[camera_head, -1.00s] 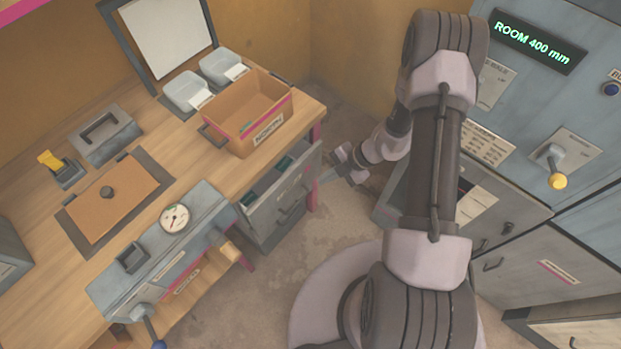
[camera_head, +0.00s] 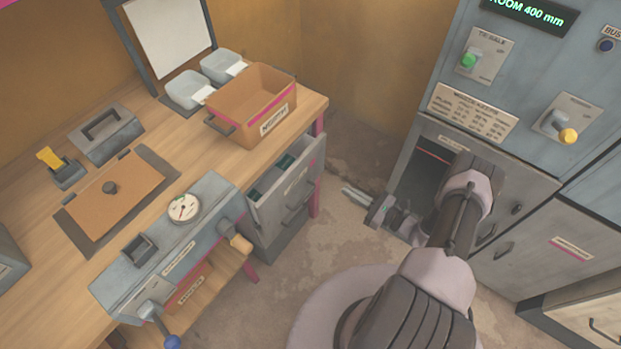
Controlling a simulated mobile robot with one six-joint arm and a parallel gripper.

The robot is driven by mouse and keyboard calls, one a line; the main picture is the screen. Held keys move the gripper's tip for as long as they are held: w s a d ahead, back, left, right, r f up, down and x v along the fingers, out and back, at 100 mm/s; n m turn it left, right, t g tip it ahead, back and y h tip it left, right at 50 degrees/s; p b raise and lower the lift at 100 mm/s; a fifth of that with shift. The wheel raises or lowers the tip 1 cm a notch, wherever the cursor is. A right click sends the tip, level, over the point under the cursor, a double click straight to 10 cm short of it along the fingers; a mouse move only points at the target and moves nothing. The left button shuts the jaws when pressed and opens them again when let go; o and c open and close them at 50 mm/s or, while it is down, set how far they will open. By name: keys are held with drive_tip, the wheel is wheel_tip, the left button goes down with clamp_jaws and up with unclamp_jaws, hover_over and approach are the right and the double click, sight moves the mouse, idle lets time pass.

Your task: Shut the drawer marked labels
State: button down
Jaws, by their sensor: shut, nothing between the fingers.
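A grey drawer (camera_head: 288,198) under the right end of the wooden bench stands pulled out, its inside showing from above with dark green contents. Its front carries a bar handle and a small pale label; the lettering is too small to read. My gripper (camera_head: 347,191) is right of the drawer front, apart from it, with its pale fingers shut, empty and pointing left towards it. My arm reaches in from the lower right and hides part of the cabinet behind.
An orange-brown box (camera_head: 252,105) stands on the bench above the drawer. The blue-grey cabinet (camera_head: 540,90) on the right has a dark opening beside my arm. A wooden drawer (camera_head: 585,322) stands out at lower right. Floor between bench and cabinet is clear.

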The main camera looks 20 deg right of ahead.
sight(307, 166)
drive_tip(key=b+x, duration=0.3)
drive_tip(key=x, duration=1)
drive_tip(key=shift+w+a+b, duration=0.2)
drive_tip(key=shift+w+b, duration=0.1)
drive_tip(key=shift+w, duration=0.05)
drive_tip(key=shift+w, duration=0.1)
